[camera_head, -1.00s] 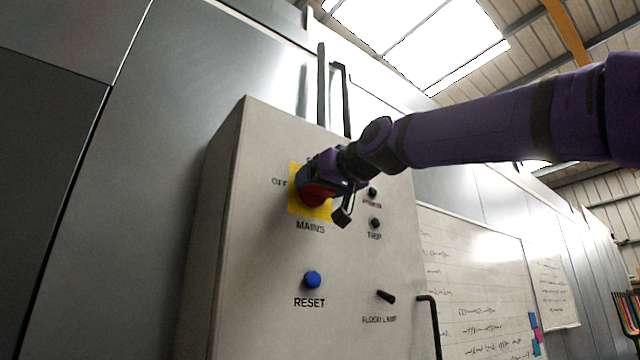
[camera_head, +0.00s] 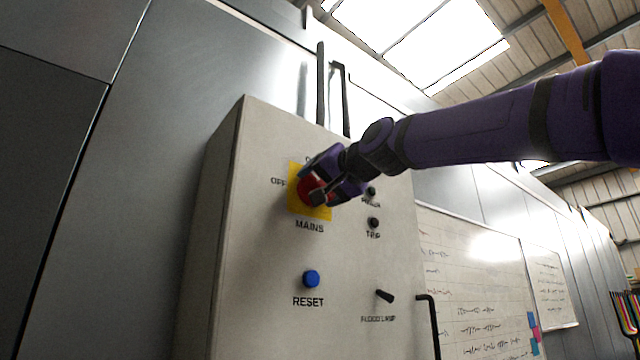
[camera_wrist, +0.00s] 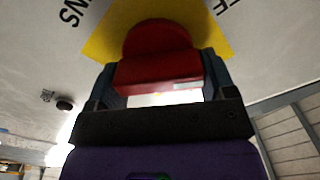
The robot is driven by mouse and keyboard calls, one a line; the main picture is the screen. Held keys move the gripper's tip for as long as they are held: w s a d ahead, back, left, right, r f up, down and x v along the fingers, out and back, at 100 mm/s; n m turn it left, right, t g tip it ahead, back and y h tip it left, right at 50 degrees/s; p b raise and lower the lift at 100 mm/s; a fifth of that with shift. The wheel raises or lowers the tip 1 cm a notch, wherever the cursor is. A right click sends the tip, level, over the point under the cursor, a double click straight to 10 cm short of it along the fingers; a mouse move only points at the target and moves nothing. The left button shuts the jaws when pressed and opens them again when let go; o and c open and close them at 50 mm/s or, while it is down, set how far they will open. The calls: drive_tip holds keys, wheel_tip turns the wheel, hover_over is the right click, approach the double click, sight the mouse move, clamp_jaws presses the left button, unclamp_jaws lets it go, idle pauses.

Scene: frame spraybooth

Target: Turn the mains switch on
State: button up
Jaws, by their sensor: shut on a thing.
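The mains switch is a red rotary knob (camera_head: 308,189) on a yellow square plate (camera_head: 296,207), above the label MAINS and beside the label OFF. It sits on the upper part of a grey control box. My gripper (camera_head: 321,180) is at the knob and covers part of it and of the label above. In the wrist view the red knob (camera_wrist: 158,55) sits between the two fingers of my gripper (camera_wrist: 160,80), which are shut on its grip bar. The yellow plate (camera_wrist: 100,43) shows behind it.
Black conduits rise above the box. A whiteboard (camera_head: 470,280) hangs to the right.

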drive_tip(key=m, duration=0.6)
drive_tip(key=shift+w+d+f+m, duration=0.1)
drive_tip(key=shift+d+f+m, duration=0.1)
drive_tip(key=shift+m, duration=0.1)
drive_tip(key=m, duration=0.4)
drive_tip(key=shift+f+m, duration=0.2)
drive_tip(key=shift+m, duration=0.1)
drive_tip(key=o, duration=0.9)
drive_tip(key=shift+v, duration=5.35)
drive_tip(key=shift+d, duration=0.1)
